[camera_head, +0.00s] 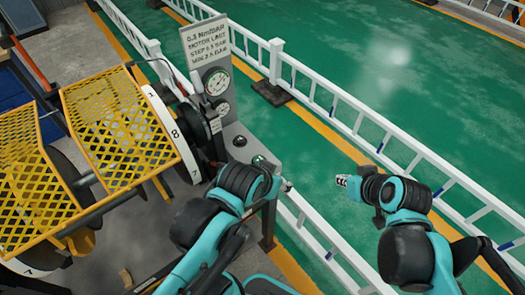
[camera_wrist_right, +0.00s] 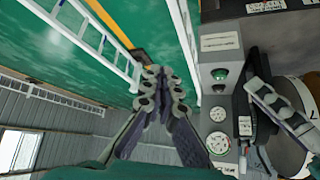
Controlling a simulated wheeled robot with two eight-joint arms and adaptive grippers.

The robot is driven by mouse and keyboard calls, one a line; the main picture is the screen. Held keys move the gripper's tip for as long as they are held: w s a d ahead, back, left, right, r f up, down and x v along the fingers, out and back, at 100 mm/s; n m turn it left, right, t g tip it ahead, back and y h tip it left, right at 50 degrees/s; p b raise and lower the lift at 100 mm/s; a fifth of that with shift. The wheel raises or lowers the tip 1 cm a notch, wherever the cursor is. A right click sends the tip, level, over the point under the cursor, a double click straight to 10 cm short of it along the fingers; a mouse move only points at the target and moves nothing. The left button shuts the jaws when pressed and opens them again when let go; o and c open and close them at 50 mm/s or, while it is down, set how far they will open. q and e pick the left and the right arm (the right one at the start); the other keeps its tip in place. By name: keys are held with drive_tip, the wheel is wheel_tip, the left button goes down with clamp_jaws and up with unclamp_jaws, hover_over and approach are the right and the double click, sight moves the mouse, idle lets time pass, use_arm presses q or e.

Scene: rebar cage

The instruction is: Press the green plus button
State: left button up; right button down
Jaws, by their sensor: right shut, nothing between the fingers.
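The green button (camera_head: 258,160) is a small dome on the grey control panel (camera_head: 235,130), below a dark button (camera_head: 239,141). In the right wrist view the green button (camera_wrist_right: 220,74) sits beside the dark button (camera_wrist_right: 218,88); no plus mark is readable. My right gripper (camera_head: 343,181) is shut and empty, right of the panel and apart from it. Its closed fingers (camera_wrist_right: 161,76) show in the right wrist view, left of the green button. My left gripper (camera_head: 286,187) is just below and right of the green button; its fingers are too small to read.
Round gauges (camera_head: 216,81) and a text sign (camera_head: 205,42) stand above the buttons. A yellow mesh guard (camera_head: 115,125) and numbered wheels are at left. White railings (camera_head: 350,115) run along the green floor (camera_head: 390,70).

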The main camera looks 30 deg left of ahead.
use_arm(q)
wheel_tip(320, 180, up, 4)
drive_tip(key=p, duration=0.2)
drive_tip(key=shift+f+p, duration=0.2)
drive_tip(key=shift+p, duration=0.1)
use_arm(e)
drive_tip(key=a+r+n+g+y, duration=0.1)
drive_tip(key=a+n, duration=0.5)
drive_tip(key=a, duration=1.3)
drive_tip(key=shift+s+a+g+y, duration=0.2)
drive_tip(key=shift+g+y, duration=0.6)
drive_tip(key=shift+y, duration=0.4)
drive_tip(key=shift+w+a, duration=0.1)
drive_tip(key=b, duration=0.4)
hover_over(257, 157)
drive_tip(key=s+d, duration=0.1)
drive_tip(key=d, duration=0.2)
drive_tip(key=f, duration=0.7)
drive_tip(key=shift+a+f, duration=0.25)
drive_tip(key=shift+f, duration=0.15)
wheel_tip(257, 157, down, 2)
drive_tip(key=shift+s+d+f+b, duration=0.1)
drive_tip(key=shift+f+b, duration=0.05)
drive_tip(key=shift+b, duration=0.25)
use_arm(q)
drive_tip(key=shift+a+f, duration=0.1)
drive_tip(key=shift+f, duration=2.45)
use_arm(e)
drive_tip(key=shift+f, duration=0.45)
